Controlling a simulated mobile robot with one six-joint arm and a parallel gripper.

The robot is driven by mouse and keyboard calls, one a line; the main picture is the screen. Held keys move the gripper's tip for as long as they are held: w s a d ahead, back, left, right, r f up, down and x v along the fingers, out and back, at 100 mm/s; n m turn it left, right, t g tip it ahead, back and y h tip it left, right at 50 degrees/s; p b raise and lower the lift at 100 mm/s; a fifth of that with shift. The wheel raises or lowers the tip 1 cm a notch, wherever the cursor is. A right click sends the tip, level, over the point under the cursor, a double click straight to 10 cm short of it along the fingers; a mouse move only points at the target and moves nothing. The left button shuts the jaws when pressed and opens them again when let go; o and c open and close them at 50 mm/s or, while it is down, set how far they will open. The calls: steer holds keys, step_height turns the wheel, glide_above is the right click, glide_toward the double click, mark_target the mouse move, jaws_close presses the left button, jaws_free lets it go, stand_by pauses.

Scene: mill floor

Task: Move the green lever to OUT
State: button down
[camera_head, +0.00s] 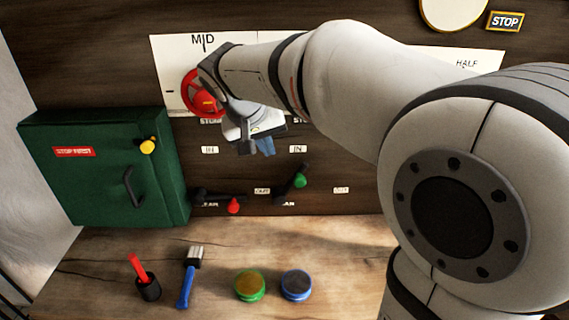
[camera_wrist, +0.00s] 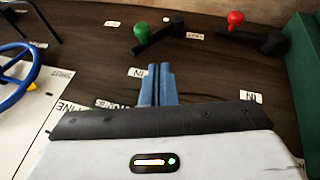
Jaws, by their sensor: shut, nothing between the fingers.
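The green lever is a black bar with a green knob (camera_head: 300,181) on the dark wood panel. It slants up and to the right in the head view, between an IN plate (camera_head: 298,149) above and a plate at right (camera_head: 340,190) that seems to read OUT. The green knob also shows in the wrist view (camera_wrist: 141,32), upper middle. My gripper (camera_head: 265,147) has blue fingers, shut and empty. It is above and left of the green lever in the head view. In the wrist view the fingertips (camera_wrist: 160,68) are apart from the lever, beside an IN plate (camera_wrist: 137,72).
A red lever (camera_head: 233,206) lies nearly level to the left, near another OUT plate (camera_head: 262,190). A green cabinet (camera_head: 100,165) stands at left. A red wheel (camera_head: 203,92) is beside my wrist; a blue wheel (camera_wrist: 15,75) shows in the wrist view. A brush (camera_head: 190,275) and tins lie below.

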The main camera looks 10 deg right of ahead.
steer(key=s+d+p+x, duration=0.1)
steer(key=d+x, duration=0.1)
steer(key=x, duration=1.1)
steer(key=shift+p, duration=0.4)
steer(key=shift+w+d, duration=0.1)
steer(key=shift+d, duration=0.05)
